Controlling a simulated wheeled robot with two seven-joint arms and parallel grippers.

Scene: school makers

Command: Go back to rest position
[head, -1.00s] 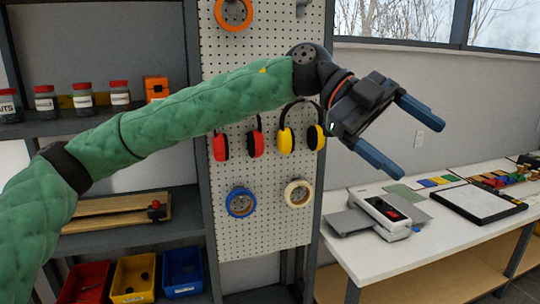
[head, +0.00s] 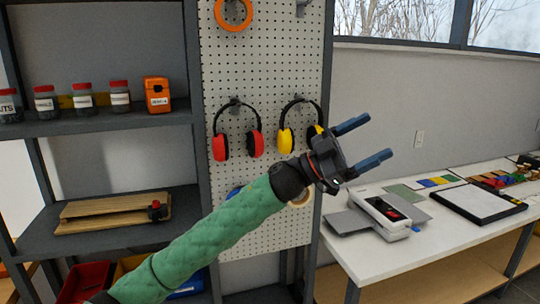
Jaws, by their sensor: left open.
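My left gripper (head: 372,142) is in the head view, right of centre, at the end of my green-sleeved arm. Its two blue fingers are spread apart and nothing is between them. It is in the air in front of the pegboard's right edge and the grey wall. The arm comes up from the bottom left and hides part of the blue tape roll, the cream tape roll and the lower bins. My right gripper does not show.
A pegboard (head: 265,75) holds red earmuffs (head: 220,147), yellow earmuffs (head: 286,140) and an orange tape roll (head: 233,27). Shelves at left hold jars and an orange box (head: 157,94). A white table (head: 385,262) at right carries a white device (head: 388,217) and a framed panel (head: 478,202).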

